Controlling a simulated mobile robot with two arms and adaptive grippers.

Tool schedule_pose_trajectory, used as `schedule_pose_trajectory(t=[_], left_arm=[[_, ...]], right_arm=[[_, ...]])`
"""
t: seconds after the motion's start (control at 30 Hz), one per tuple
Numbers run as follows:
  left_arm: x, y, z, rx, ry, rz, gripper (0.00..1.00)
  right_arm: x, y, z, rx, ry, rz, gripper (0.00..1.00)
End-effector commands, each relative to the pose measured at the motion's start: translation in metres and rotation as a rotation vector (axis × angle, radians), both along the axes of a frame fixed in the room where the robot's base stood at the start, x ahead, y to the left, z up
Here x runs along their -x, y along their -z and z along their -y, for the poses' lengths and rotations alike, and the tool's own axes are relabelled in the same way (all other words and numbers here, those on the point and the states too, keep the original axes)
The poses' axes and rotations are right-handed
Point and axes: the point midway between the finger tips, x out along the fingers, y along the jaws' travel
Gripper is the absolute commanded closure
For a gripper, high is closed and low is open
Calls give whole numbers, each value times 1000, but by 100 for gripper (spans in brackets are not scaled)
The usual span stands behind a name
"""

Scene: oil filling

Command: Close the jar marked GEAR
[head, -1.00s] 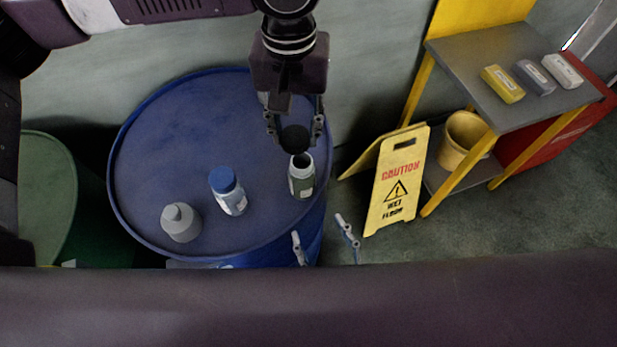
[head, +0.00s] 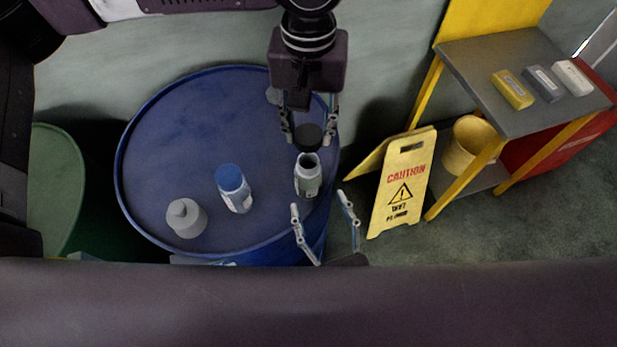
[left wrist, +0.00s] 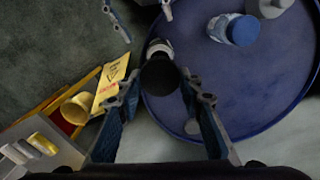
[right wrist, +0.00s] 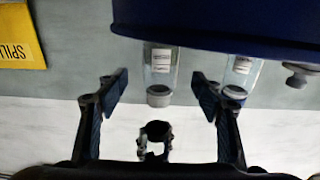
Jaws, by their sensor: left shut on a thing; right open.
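An open jar (head: 308,180) with a dark mouth stands upright near the right edge of the blue drum (head: 190,120). Its label is too small to read in the head view. My left gripper (head: 307,133) is shut on a round black lid (head: 309,142), held just above and behind the jar mouth. In the left wrist view the lid (left wrist: 160,76) partly covers the jar (left wrist: 158,46). My right gripper (head: 319,203) is open and empty, in front of the jar. In the right wrist view the jar (right wrist: 160,65) shows beyond the open fingers, clear with a pale label.
A yellow caution sign (head: 403,190) and a shelf cart (head: 500,70) holding several small boxes are to the right.

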Motion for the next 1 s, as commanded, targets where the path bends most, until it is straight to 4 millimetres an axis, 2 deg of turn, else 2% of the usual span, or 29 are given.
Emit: schedule_pose_trajectory(t=[0.03, 0.2, 0.4, 0.6, 0.83, 0.87, 1.0], left_arm=[[0, 0, 0, 0, 0, 0, 74], [0, 0, 0, 0, 0, 0, 74], [0, 0, 0, 0, 0, 0, 74], [0, 0, 0, 0, 0, 0, 74], [0, 0, 0, 0, 0, 0, 74], [0, 0, 0, 0, 0, 0, 74], [0, 0, 0, 0, 0, 0, 74]], right_arm=[[-11, -2, -3, -2, 3, 4, 39], [-41, -2, -13, -2, 2, 4, 39], [-64, -1, -21, -2, 0, 2, 39], [-72, 0, -23, 0, 0, 0, 39], [-72, 0, -23, 0, 0, 0, 39], [-72, 0, -23, 0, 0, 0, 40], [-72, 0, -23, 0, 0, 0, 55]])
